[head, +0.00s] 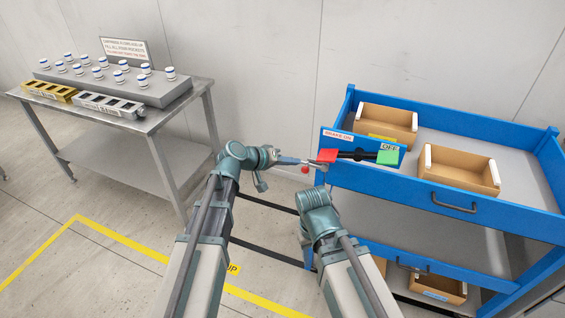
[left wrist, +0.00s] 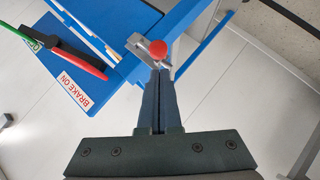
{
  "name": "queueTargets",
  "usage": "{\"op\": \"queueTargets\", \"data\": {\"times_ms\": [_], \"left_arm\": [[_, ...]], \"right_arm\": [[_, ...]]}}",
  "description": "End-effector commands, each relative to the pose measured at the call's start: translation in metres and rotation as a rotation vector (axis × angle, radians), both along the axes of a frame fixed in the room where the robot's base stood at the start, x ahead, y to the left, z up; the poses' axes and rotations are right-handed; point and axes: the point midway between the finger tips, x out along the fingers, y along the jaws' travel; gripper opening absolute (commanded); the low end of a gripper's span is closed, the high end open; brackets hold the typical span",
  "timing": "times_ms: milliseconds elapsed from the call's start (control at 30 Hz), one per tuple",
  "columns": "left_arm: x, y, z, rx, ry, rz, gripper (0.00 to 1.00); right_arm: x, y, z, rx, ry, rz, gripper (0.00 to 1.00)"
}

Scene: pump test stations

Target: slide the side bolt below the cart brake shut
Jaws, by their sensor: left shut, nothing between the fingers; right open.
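The side bolt (left wrist: 141,47) is a small grey metal bar with a red ball knob (left wrist: 158,50) at the cart's corner, below the brake panel. In the head view the knob (head: 305,170) hangs just under my left fingertips. My left gripper (head: 300,161) is shut and empty. Its tips (left wrist: 160,76) end close to the knob; whether they touch it I cannot tell. The brake lever (head: 357,155) is black, with a red end by the BRAKE ON label and a green end by OFF. My right gripper (head: 316,196) is open, low beside the cart's corner; its fingers are mostly hidden.
The blue cart (head: 420,195) holds cardboard bins (head: 459,170) on top and more below. A grey steel table (head: 150,124) with a block of white-capped bottles stands at the left. Yellow tape (head: 120,246) marks the floor. The floor between table and cart is largely clear.

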Motion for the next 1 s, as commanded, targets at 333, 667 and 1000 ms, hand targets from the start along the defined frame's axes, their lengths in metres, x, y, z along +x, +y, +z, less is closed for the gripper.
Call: {"op": "queueTargets", "data": {"times_ms": [333, 667, 1000], "left_arm": [[-0.003, -0.008, -0.008, -0.001, 0.001, 0.001, 0.00], [-0.005, -0.014, -0.008, 0.000, 0.001, -0.002, 0.00], [-0.018, -0.054, -0.008, 0.000, 0.001, -0.002, 0.00]], "right_arm": [[0.000, 0.000, -0.008, 0.000, 0.000, 0.000, 0.50], [0.000, 0.000, -0.008, 0.000, 0.000, 0.000, 0.50], [0.000, 0.000, -0.008, 0.000, 0.000, 0.000, 0.50]]}}
